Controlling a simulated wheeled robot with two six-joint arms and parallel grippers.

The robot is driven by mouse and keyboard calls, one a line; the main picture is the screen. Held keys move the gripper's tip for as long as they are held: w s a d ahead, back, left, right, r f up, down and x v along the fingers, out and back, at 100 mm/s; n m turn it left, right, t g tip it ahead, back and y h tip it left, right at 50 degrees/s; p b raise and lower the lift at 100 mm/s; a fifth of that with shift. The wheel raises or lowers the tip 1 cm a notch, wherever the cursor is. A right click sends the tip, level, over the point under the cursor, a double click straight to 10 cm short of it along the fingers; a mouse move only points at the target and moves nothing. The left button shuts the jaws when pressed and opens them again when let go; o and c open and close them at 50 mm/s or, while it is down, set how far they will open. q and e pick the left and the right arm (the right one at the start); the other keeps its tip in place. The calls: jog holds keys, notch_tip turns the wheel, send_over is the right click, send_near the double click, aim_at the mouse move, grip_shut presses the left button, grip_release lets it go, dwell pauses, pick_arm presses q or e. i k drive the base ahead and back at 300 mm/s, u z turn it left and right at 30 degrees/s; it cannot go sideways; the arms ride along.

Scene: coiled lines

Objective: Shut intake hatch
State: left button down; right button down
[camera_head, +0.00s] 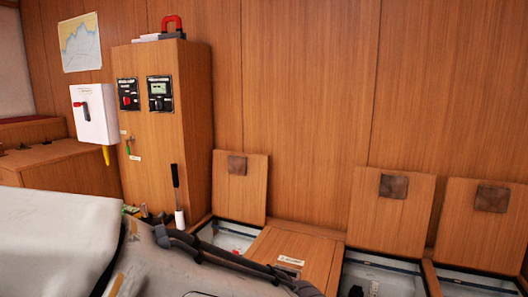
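Three wooden hatch lids stand raised against the panelled wall: a left lid (257,190), a middle lid (386,225) and a right lid (482,247). Each has a brown square patch near its top. Below them are open floor wells: the left well (228,236), the middle well (385,274) and the right well (473,284). A flat wooden panel (303,247) with a small white label (290,261) lies between the left and middle wells. I cannot read the label or tell which lid is the intake hatch. Neither gripper is in view.
A tall wooden cabinet (160,130) with two control panels stands left of the lids. A white switch box (95,115) with a red handle is beside it. A large pale grey form with dark tubes (190,265) fills the lower left and partly hides the floor.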

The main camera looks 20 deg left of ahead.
aim_at(240, 180)
jog(key=k, duration=1.15)
jog(key=u, duration=0.55)
jog(key=i, duration=0.7)
jog(key=u, duration=0.75)
jog(key=i, duration=0.85)
jog(key=z, duration=0.45)
jog(key=i, duration=0.7)
jog(key=z, duration=0.65)
